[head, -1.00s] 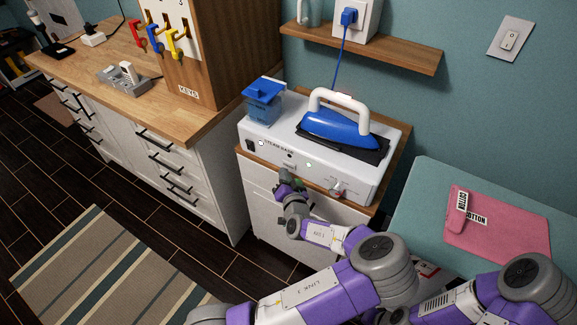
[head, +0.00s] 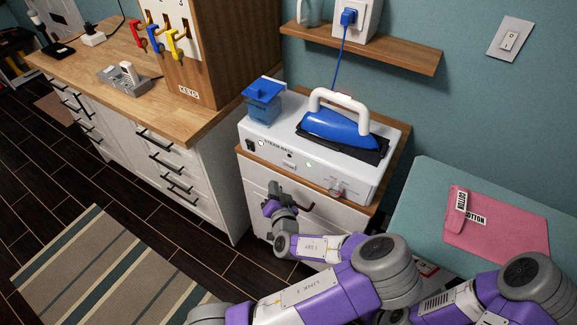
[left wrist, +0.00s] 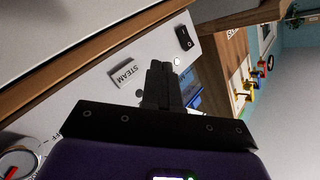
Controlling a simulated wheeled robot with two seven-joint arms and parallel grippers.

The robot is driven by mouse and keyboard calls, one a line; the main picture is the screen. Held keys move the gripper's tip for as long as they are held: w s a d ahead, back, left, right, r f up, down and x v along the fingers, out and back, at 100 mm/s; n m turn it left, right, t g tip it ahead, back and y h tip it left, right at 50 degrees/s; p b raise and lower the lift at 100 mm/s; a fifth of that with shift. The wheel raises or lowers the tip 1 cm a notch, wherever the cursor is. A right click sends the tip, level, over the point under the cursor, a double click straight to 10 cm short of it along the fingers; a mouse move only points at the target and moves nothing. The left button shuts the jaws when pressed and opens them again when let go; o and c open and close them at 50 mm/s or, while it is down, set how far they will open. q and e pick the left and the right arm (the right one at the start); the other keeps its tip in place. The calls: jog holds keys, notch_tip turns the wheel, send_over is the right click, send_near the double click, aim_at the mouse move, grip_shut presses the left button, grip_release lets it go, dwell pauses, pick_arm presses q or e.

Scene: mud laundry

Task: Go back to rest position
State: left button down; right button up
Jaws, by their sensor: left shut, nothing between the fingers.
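My left gripper (head: 274,190) is in front of the white cabinet under the steam base, just below the cabinet top's front edge. Its fingers are shut with nothing between them, and they also show shut in the left wrist view (left wrist: 159,84). The gripper is apart from the steam base (head: 262,148), which has a blue iron (head: 338,130) resting on its dark plate. My right gripper is not in view; part of my right arm shows at the lower right of the head view.
A wooden-topped counter (head: 120,75) with drawers stands at the left. An ironing surface (head: 415,190) with a folded pink cloth (head: 500,228) is at the right. A striped rug (head: 95,265) lies on the dark floor. A wooden shelf (head: 365,48) is on the wall above.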

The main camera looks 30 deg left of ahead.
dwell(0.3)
pick_arm(q)
jog(key=s+d+f+n+g+h, duration=0.1)
jog(key=s+d+f+g+h, duration=0.15)
jog(key=s+f, duration=0.35)
jog(key=s+d+f+g+h, duration=0.15)
jog(key=s+f+g, duration=0.25)
jog(key=f, duration=0.5)
jog(key=s+d+f+n+g+h, duration=0.1)
jog(key=s+f+g+h, duration=0.2)
jog(key=s+f, duration=0.3)
jog(key=s+d+g+h, duration=0.2)
jog(key=d+h, duration=0.6)
jog(key=d, duration=0.6)
jog(key=shift+s+d+r, duration=0.15)
jog(key=shift+s+r, duration=0.3)
jog(key=shift+s, duration=0.1)
